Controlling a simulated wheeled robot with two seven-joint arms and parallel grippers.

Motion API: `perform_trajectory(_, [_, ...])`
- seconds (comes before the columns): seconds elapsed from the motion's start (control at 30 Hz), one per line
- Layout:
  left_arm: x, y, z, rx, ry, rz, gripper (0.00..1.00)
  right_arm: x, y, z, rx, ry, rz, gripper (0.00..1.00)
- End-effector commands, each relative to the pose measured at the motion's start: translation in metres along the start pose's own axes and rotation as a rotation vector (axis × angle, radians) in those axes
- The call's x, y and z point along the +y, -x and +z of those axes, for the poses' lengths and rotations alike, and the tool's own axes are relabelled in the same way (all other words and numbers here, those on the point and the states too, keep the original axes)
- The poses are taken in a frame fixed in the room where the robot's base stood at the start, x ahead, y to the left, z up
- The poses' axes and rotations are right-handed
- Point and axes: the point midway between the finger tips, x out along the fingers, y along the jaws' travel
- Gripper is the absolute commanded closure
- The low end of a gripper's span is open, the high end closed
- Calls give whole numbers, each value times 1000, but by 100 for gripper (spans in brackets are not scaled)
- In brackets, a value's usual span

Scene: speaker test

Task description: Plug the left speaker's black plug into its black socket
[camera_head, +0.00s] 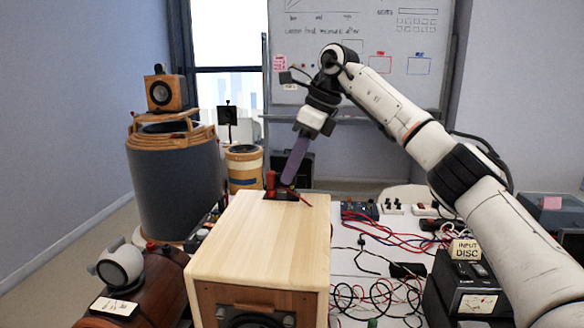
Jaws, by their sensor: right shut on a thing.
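A pale wooden speaker (262,240) stands in the front middle, its driver partly cut off by the lower edge. A red plug (270,182) stands up at the back edge of its top. My right gripper (287,186) reaches down from above to this back edge, just right of the red plug. Its purple fingers are shut on a small dark thing, which looks like the black plug (286,194). The black socket is hidden or too small to tell, so I cannot see whether the plug is in it. My left gripper is not in view.
Red, blue and black cables (372,228) lie loose on the white table right of the speaker. A meter box (470,290) with an "INPUT DISC" sign stands at the right. A grey round device (120,263) sits on a brown cylinder at the left. A large drum (178,180) stands behind.

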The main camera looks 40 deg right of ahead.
Motion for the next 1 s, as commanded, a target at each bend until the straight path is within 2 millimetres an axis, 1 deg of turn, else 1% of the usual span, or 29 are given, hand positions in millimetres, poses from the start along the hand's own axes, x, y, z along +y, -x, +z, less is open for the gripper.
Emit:
perform_trajectory(0.8, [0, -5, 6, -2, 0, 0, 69, 0, -15, -7, 2, -1, 1, 100])
perform_trajectory(0.83, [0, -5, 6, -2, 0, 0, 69, 0, -14, -6, 2, -1, 1, 81])
perform_trajectory(0.93, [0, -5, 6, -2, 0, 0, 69, 0, -14, -6, 1, -1, 1, 64])
perform_trajectory(1.0, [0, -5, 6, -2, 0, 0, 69, 0, -14, -6, 1, 0, 0, 64])
